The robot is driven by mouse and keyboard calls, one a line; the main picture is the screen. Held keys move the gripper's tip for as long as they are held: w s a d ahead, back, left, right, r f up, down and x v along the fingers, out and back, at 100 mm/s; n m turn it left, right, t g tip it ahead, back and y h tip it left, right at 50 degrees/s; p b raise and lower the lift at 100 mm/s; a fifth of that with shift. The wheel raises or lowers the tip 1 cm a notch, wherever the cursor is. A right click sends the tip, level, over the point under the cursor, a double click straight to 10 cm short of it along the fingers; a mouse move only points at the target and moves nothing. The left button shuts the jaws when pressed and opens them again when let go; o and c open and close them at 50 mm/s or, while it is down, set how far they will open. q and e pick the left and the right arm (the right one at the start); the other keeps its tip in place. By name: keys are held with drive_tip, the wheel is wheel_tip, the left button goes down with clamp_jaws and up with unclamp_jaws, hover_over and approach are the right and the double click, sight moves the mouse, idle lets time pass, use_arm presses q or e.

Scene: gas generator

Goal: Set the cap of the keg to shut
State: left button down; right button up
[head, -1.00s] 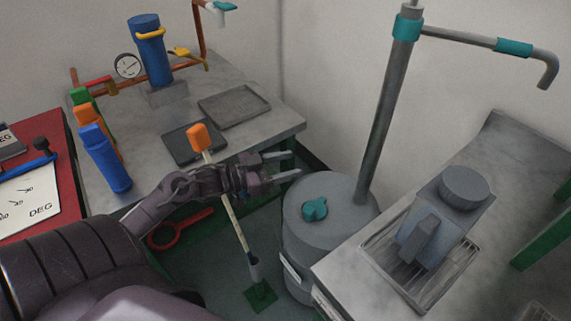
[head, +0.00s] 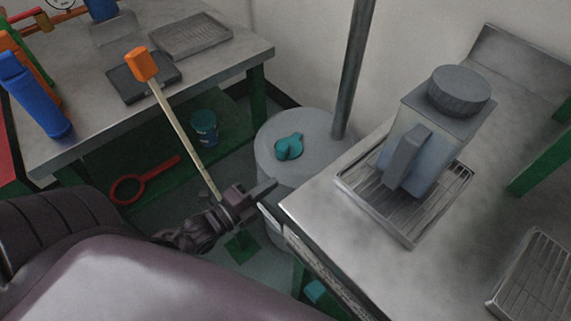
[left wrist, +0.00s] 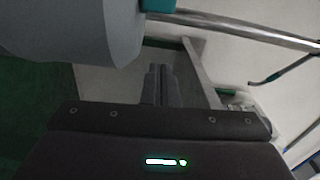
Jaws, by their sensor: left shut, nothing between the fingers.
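The keg (head: 268,138) is a grey drum standing on the floor between the two tables. Its teal cap (head: 288,147) sits on top, with a raised handle on it. My left gripper (head: 266,188) is shut and empty, at the near side of the keg below the level of its top. Its overlap with the keg leaves contact unclear. In the left wrist view, the closed fingers (left wrist: 160,84) point away, and a large grey rounded body, which looks like the keg (left wrist: 75,30), is at upper left. My right gripper is not in view.
A metal table (head: 330,210) with a jug (head: 430,135) on a wire tray stands close on the right. A pole (head: 356,70) rises behind the keg. A teal bucket (head: 204,128) stands beneath that table.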

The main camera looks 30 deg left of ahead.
sight(284, 169)
use_arm(q)
drive_tip(key=shift+m, duration=0.3)
drive_tip(key=x, duration=0.9)
drive_tip(key=shift+w+d+f+b, duration=0.15)
drive_tip(key=shift+d+f+b, duration=0.1)
drive_tip(key=shift+b, duration=0.15)
drive_tip(key=a, duration=0.3)
drive_tip(key=shift+w, duration=0.2)
drive_tip(key=shift+a, duration=0.45)
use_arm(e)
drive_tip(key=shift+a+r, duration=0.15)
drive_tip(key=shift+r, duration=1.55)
use_arm(q)
drive_tip(key=shift+a, duration=0.1)
